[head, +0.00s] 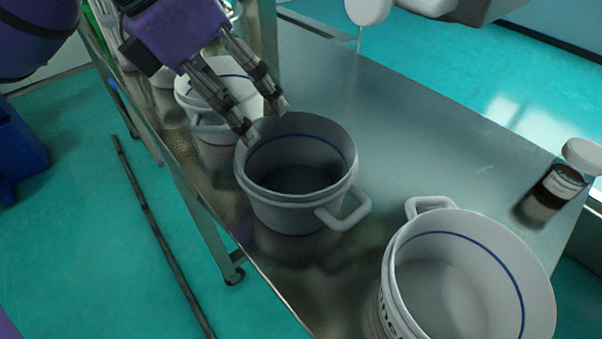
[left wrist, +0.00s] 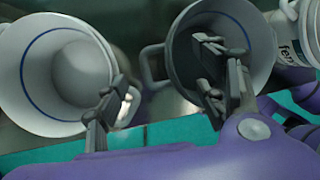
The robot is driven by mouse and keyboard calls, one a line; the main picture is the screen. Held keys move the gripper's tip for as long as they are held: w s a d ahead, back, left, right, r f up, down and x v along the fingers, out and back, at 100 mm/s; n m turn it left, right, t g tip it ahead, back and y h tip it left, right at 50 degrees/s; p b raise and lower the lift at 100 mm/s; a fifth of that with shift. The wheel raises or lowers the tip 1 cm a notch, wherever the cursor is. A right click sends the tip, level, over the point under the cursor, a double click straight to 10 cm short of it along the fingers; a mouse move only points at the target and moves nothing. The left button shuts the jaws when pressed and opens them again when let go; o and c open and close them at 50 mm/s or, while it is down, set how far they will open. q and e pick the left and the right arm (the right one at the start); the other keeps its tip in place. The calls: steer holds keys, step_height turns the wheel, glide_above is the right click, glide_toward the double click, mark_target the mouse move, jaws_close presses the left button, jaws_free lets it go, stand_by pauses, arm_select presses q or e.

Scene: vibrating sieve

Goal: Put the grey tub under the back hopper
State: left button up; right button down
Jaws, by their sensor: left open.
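The grey tub (head: 275,212) stands upright on the metal table in the middle of the head view, with a blue line inside its rim and a handle toward the lower right. It looks empty. In the left wrist view it appears to be the darker tub (left wrist: 185,62) on the right. My left gripper (head: 263,117) is open at the tub's far-left rim, fingers pointing down. One finger overlaps the rim in the picture; I cannot tell whether it touches. The back hopper cannot be made out. My right gripper is not in view.
A white tub (head: 396,290) stands at the front right and another (head: 203,120) just behind the grey one. A brown jar (head: 552,195) with a white lid is at the right edge. The metal table (head: 420,130) is clear in the middle. White equipment (head: 368,10) hangs at the top.

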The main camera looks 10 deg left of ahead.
mark_target(261, 129)
arm_select(q)
steer(key=x, duration=0.5)
steer(key=shift+w+d+f, duration=0.1)
steer(key=shift+f, duration=0.2)
steer(key=shift+r, duration=0.1)
steer(key=c, duration=1.5)
